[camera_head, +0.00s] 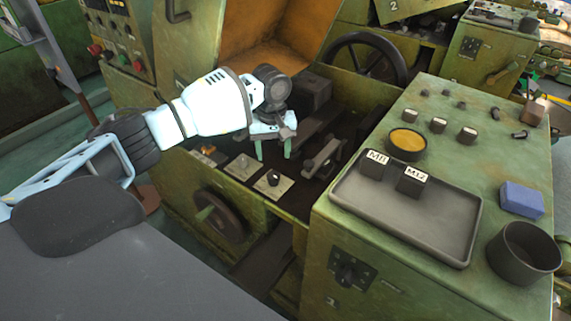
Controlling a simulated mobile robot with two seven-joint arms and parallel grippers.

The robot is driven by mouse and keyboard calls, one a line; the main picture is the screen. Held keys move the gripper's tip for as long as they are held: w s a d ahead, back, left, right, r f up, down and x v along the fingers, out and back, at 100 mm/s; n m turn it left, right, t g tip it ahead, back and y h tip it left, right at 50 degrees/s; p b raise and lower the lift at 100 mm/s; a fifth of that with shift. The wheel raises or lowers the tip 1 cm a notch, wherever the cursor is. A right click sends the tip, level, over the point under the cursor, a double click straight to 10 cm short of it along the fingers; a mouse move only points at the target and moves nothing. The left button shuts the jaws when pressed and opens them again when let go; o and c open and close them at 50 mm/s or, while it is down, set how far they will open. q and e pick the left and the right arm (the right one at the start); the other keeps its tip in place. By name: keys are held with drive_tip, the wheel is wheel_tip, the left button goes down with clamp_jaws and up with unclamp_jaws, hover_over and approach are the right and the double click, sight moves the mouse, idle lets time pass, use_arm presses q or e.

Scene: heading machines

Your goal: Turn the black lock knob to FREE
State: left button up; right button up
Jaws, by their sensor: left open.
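A small black knob (273,178) stands on a pale square plate (269,191) on the machine bed; its label is too small to read. Another black knob (346,274) sits on a dark panel on the front side of the green cabinet. I cannot read which one is marked FREE. My left gripper (273,151) comes in from the left and points down. Its two teal fingertips are apart with nothing between them. In the picture they are just above the knob on the pale plate; I cannot tell the exact height gap. My right gripper is not in view.
A second pale plate (242,167) lies left of the knob. A dark lever (322,160) is close to the right. A handwheel (218,214) juts from the front. On the cabinet are a grey tray (440,235) with labelled black blocks, a dark cup (523,253) and a blue block (522,199).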

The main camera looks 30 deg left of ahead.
sight(273, 175)
use_arm(q)
drive_tip(key=shift+s+r, duration=0.15)
drive_tip(key=shift+s, duration=0.1)
wheel_tip(273, 175, down, 2)
drive_tip(key=shift+s, duration=0.15)
wheel_tip(273, 175, down, 5)
drive_tip(key=shift+r+b, duration=0.15)
drive_tip(key=shift+b, duration=0.25)
drive_tip(key=shift+f, duration=0.6)
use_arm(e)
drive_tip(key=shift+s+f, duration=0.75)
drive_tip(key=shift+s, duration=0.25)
use_arm(q)
drive_tip(key=shift+c, duration=0.4)
